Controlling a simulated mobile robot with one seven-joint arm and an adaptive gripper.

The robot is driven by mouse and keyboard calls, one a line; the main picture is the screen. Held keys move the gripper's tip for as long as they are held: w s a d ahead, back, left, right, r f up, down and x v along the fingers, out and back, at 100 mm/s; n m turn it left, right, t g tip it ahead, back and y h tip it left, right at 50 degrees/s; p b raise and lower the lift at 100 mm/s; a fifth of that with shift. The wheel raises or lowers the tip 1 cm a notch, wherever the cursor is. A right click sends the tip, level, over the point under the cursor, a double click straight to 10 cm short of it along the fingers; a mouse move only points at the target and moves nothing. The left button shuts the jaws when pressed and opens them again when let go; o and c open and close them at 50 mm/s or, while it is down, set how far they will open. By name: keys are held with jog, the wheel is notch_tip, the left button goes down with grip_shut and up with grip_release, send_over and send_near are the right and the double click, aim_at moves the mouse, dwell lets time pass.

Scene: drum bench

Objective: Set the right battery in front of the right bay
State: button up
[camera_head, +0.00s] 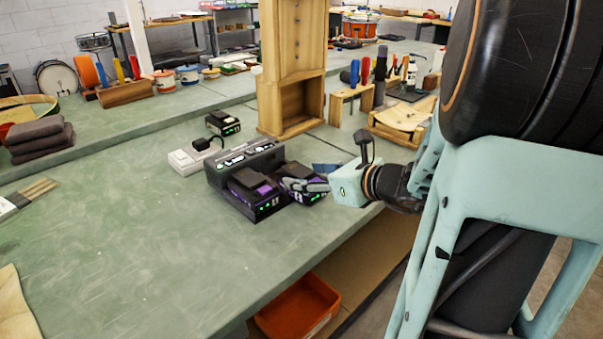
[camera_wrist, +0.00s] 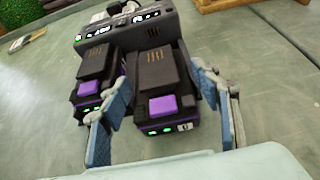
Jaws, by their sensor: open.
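A dark charger (camera_head: 240,163) with lit displays stands on the green bench; its front also shows at the top of the wrist view (camera_wrist: 107,31). Two black batteries with purple patches and green lights are at its front: the left battery (camera_head: 257,197) and the right battery (camera_head: 297,176). In the wrist view the left battery (camera_wrist: 92,84) and right battery (camera_wrist: 160,107) stand side by side, their backs against the charger; I cannot tell whether either is seated. My gripper (camera_wrist: 163,90) is open, its fingers on either side of the right battery, one reaching between the batteries. Finger contact is unclear.
Another battery (camera_head: 222,123) lies behind the charger, near a white plug block (camera_head: 195,157). A wooden cabinet (camera_head: 292,120) stands behind right. The bench's front edge runs close by, with an orange bin (camera_head: 300,305) below.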

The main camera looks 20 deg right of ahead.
jog(key=p+v, duration=0.2)
jog(key=v, duration=0.7)
jog(key=shift+s+d+r, duration=0.1)
jog(key=shift+s, duration=0.3)
